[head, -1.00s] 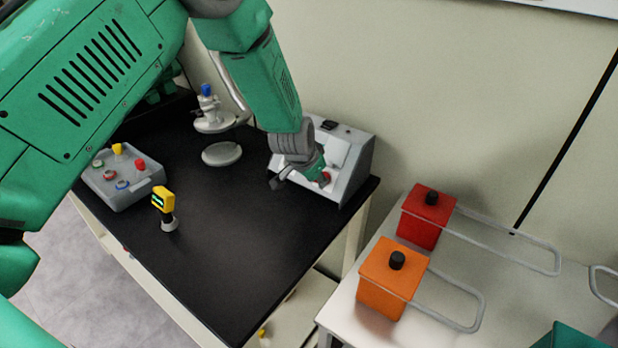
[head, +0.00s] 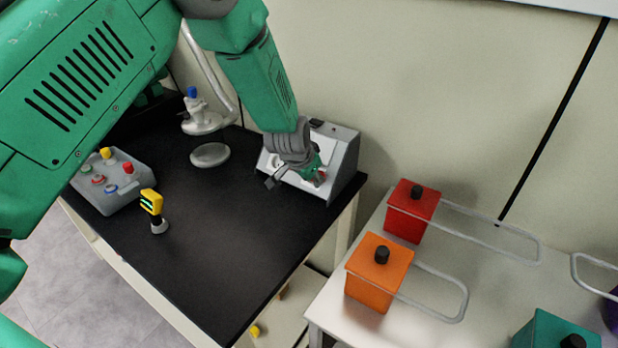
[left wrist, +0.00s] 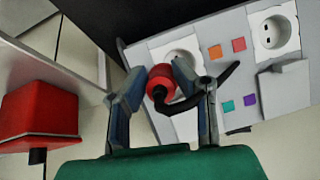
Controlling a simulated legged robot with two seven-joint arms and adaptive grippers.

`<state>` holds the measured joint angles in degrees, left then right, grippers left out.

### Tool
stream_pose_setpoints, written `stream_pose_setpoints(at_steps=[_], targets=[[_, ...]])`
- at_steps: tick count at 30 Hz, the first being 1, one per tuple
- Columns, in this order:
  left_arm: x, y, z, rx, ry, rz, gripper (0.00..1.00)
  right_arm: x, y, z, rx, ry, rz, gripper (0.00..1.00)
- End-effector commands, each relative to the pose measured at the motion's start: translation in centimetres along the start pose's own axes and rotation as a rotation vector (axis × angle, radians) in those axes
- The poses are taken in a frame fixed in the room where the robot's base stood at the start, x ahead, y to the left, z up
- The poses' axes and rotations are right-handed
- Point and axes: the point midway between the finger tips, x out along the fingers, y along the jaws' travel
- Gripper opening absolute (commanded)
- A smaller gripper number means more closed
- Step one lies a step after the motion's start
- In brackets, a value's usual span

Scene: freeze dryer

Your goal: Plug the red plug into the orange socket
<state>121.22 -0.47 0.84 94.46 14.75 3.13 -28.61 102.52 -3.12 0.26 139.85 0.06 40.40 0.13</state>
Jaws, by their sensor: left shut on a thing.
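The red plug (left wrist: 160,82), with a black cable, is between the fingers of my left gripper (left wrist: 160,88), which is shut on it. In the head view the left gripper (head: 294,183) is at the front of the grey socket box (head: 346,163), with a bit of the red plug (head: 320,177) showing. In the left wrist view the plug is in front of a white socket (left wrist: 180,52) beside an orange square (left wrist: 215,52), which I take as the orange socket. The plug and a finger partly cover this socket. I cannot tell whether they touch. My right gripper is not in view.
Another open socket (left wrist: 274,31) is beside a red square (left wrist: 239,45). A grey block (left wrist: 286,88) is near the purple square. A grey button box (head: 113,185) and a yellow device (head: 152,205) stand on the black table. Red (head: 411,215) and orange (head: 375,280) boxes stand on the white table.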

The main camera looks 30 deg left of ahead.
Motion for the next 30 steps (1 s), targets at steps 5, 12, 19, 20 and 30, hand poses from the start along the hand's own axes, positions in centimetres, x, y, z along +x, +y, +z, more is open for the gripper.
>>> stream_pose_setpoints(at_steps=[5,12,19,20,30], targets=[[0.1,-0.4,0.2,-0.004,0.001,0.003,0.0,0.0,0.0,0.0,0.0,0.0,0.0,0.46],[0.2,-1.0,0.4,-0.005,0.002,0.005,0.0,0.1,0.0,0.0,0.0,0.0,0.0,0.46],[0.3,-1.4,0.6,-0.001,0.002,0.005,0.0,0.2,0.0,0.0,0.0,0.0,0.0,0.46],[0.3,-1.4,0.6,0.0,0.002,0.005,0.0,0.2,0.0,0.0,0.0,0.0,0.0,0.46],[0.5,-2.4,1.0,0.0,0.004,0.01,0.0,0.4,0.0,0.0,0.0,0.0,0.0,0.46]])
